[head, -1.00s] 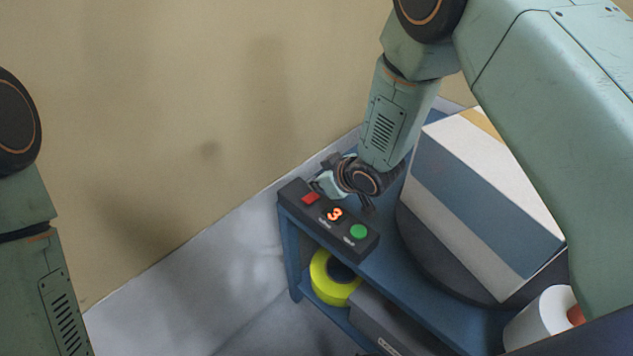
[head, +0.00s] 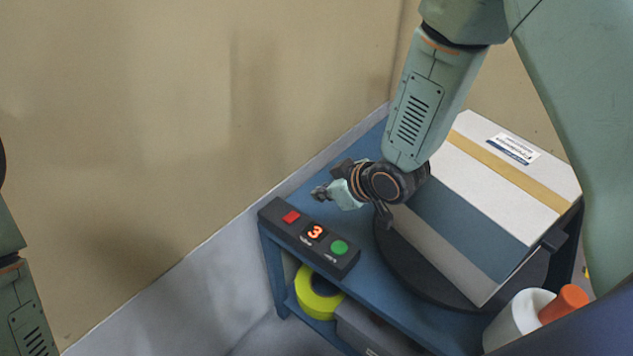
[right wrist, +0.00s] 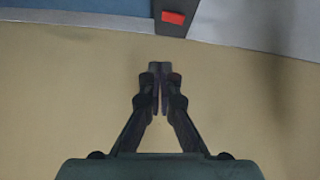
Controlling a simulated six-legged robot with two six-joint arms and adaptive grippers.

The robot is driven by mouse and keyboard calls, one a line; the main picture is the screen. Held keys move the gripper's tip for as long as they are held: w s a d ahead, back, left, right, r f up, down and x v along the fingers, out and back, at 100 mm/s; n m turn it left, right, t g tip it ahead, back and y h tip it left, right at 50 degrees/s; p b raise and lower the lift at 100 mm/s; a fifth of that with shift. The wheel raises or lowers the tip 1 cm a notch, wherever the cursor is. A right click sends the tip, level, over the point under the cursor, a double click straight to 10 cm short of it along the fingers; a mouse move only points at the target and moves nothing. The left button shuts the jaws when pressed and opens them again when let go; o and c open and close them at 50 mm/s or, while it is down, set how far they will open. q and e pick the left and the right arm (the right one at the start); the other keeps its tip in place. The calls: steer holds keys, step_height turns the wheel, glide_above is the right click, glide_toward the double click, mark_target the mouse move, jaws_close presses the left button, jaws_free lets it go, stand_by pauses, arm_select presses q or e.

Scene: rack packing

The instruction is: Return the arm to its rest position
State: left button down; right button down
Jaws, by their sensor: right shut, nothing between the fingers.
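My right arm comes down from the upper right in the head view. Its gripper (head: 322,193) hangs over the blue rack's top, above and behind the control box, apart from it. In the right wrist view the right gripper's fingers (right wrist: 159,88) are together with nothing between them. The black control box (head: 309,240) has a red button, a lit display reading 3 and a green button. Its red button also shows at the top of the right wrist view (right wrist: 173,17). My left arm shows only partly at the left edge; its gripper is out of view.
A white and blue box with a tan stripe (head: 500,190) sits on a dark round base (head: 405,265) on the blue rack (head: 375,290). A yellow roll (head: 315,303) lies on the lower shelf. A white roll (head: 515,318) and an orange item (head: 563,304) are at lower right. A wall stands behind.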

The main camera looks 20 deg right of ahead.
steer(key=s+d+f+m+g+h, duration=0.1)
steer(key=s+f, duration=0.4)
steer(key=s, duration=0.6)
steer(key=s+d+f+m+g+h, duration=0.1)
steer(key=s+f+m+g, duration=0.3)
steer(key=s, duration=0.8)
steer(key=s+d+f+m+g+h, duration=0.2)
steer(key=s+f, duration=0.4)
steer(key=s, duration=0.5)
steer(key=shift+s+d+f+m+g, duration=0.25)
steer(key=shift+d+g, duration=0.25)
steer(key=shift+d, duration=0.25)
